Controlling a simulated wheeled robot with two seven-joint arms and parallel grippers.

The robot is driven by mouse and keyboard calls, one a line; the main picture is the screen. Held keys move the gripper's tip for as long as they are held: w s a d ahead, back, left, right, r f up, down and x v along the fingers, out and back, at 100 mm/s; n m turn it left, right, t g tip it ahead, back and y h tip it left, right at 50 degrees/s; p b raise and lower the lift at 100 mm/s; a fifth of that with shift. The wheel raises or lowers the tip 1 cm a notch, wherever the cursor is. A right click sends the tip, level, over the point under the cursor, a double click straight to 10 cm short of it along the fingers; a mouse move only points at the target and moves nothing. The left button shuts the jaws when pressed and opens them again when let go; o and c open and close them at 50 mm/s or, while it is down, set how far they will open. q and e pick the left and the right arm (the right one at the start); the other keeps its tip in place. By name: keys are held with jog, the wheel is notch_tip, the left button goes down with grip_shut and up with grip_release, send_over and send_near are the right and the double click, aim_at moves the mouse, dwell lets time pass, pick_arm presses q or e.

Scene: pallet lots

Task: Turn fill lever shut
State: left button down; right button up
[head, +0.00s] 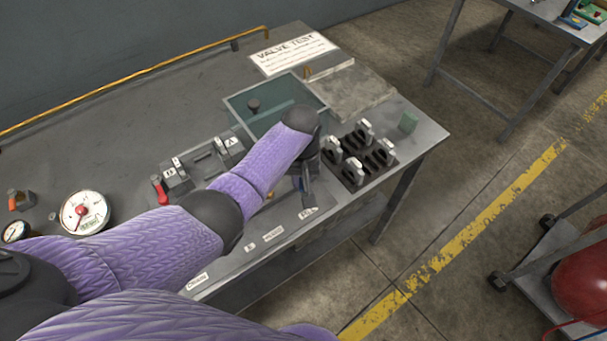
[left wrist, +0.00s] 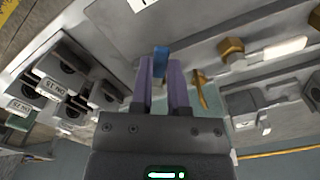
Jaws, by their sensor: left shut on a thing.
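A blue lever handle (left wrist: 161,60) stands between the two finger pads of my left gripper (left wrist: 161,85) in the left wrist view, and the gripper is shut on it. In the head view my left gripper (head: 306,188) reaches down at the front right of the bench, just behind a small label (head: 308,212) that seems to read FILL. Only a little of the blue handle (head: 297,183) shows there. My arm and gripper hide the valve body and most of the lever, so its exact angle is unclear. My right gripper is not in view.
A black rack (head: 352,172) with several grey valve pieces stands right of the gripper. A clear-walled tank (head: 240,108) is behind it. A red lever (head: 160,188) and a pressure gauge (head: 85,211) are to the left. Brass fittings (left wrist: 231,48) lie close to the gripper.

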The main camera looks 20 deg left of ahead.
pick_arm(q)
jog(key=m, duration=0.1)
jog(key=a+m+p, duration=0.1)
jog(key=shift+r+m, duration=0.15)
jog(key=shift+m, duration=0.15)
jog(key=m, duration=0.1)
jog(key=a+m+p, duration=0.1)
jog(key=shift+m, duration=0.4)
jog(key=shift+w+a+m, duration=0.1)
jog(key=shift+a+m, duration=0.25)
jog(key=shift+m, duration=0.85)
jog(key=shift+w+a+m, duration=0.15)
jog(key=shift+a+m, duration=0.1)
jog(key=shift+m, duration=0.5)
jog(key=shift+w+a+m, duration=0.1)
jog(key=shift+a+m, duration=0.1)
jog(key=shift+m, duration=0.55)
jog(key=c, duration=0.6)
grip_release()
